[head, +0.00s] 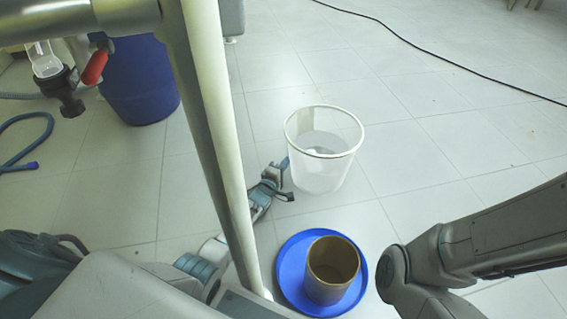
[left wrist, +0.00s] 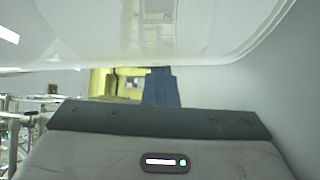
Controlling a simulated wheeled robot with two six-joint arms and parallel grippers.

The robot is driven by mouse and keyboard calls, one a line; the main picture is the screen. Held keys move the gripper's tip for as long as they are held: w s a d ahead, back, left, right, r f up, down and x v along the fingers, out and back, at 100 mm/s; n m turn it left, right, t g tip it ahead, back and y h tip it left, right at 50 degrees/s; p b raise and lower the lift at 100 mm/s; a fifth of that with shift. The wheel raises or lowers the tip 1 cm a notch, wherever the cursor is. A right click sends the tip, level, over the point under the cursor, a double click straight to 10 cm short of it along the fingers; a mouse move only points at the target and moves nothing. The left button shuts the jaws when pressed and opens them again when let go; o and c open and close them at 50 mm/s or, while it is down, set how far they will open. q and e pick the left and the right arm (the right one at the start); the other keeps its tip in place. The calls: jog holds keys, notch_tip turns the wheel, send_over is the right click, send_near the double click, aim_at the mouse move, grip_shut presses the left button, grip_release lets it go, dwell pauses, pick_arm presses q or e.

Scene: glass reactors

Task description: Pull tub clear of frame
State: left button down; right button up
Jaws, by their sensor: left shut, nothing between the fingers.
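The tub (head: 320,172) is a whitish, see-through bucket with a pale rim, upright on the tiled floor. Something small and pale shows inside it. It stands to the right of the frame's upright metal post (head: 212,120) in the head view. My left gripper (head: 283,168) is at the tub's left side, low by the wall, shut with nothing held; I cannot tell whether it touches. In the left wrist view the tub's pale wall (left wrist: 150,30) fills the top, above the gripper's blue-grey fingers (left wrist: 160,88). My right gripper is out of view.
A blue round tray (head: 291,272) with a brown cylindrical pot (head: 331,270) is nearer me. A blue drum (head: 138,80), a red-handled valve (head: 95,67) and a blue hose (head: 45,135) are at the left. A black cable (head: 400,38) crosses open floor at the right.

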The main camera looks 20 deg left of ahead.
pick_arm(q)
jog(key=shift+r, duration=0.1)
jog(key=shift+s+p, duration=0.3)
jog(key=shift+p, duration=0.05)
jog(key=s+p, duration=0.2)
jog(key=s, duration=0.1)
jog(key=s+p, duration=0.1)
jog(key=s, duration=0.2)
jog(key=s+p, duration=0.2)
jog(key=s, duration=0.1)
jog(key=shift+s+a+p, duration=0.35)
jog(key=shift+s, duration=0.3)
